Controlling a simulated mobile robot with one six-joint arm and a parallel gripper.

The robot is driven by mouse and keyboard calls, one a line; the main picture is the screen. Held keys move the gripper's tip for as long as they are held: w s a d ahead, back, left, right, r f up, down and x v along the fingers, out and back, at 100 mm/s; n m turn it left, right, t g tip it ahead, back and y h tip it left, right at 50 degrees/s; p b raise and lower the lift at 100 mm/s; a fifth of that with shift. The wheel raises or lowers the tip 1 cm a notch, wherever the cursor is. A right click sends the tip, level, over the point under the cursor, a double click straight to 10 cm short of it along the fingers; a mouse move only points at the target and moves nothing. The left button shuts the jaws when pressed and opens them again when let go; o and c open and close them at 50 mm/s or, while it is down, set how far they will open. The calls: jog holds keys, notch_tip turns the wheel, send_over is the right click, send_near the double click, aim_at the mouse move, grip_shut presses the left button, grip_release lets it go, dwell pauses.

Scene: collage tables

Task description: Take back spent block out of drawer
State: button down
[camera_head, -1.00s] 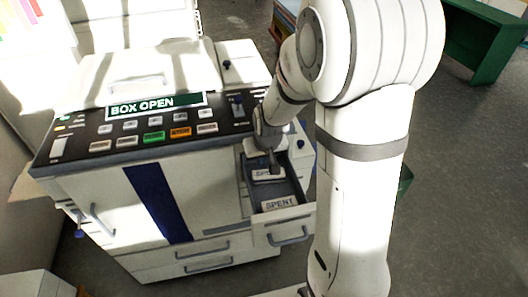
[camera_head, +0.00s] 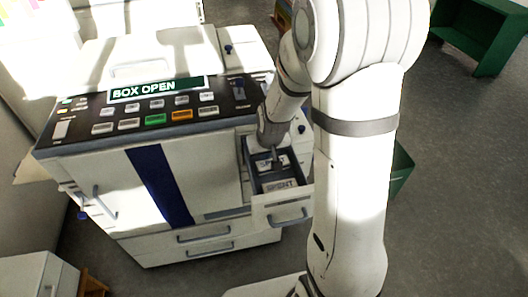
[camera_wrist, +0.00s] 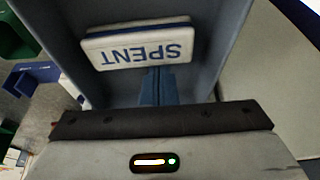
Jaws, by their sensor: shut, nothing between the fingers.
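The open drawer (camera_head: 247,180) sticks out of the right front of the white machine. A white block marked SPENT (camera_head: 279,186) lies inside near the drawer's front. Another white lettered piece (camera_head: 265,162) lies farther back, partly hidden by my gripper (camera_head: 275,160). My gripper points down into the drawer, shut and empty. In the wrist view, a white block with blue SPENT lettering (camera_wrist: 138,45), upside down, lies beyond the closed fingers (camera_wrist: 158,86). I cannot tell which of the two pieces this is, or whether the fingertips touch it.
The machine's panel carries a BOX OPEN sign (camera_head: 156,89) and several buttons. A small raised box with a blue knob (camera_head: 301,129) stands close right of the drawer. A green bin (camera_head: 401,170) is on the floor at right, and a green bench (camera_head: 478,45) stands farther back.

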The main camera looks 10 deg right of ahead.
aim_at(268, 166)
jog(key=shift+s, duration=0.15)
jog(key=shift+w+f, duration=0.1)
jog(key=shift+w, duration=0.15)
jog(key=p+v, duration=0.6)
jog(key=v, duration=0.4)
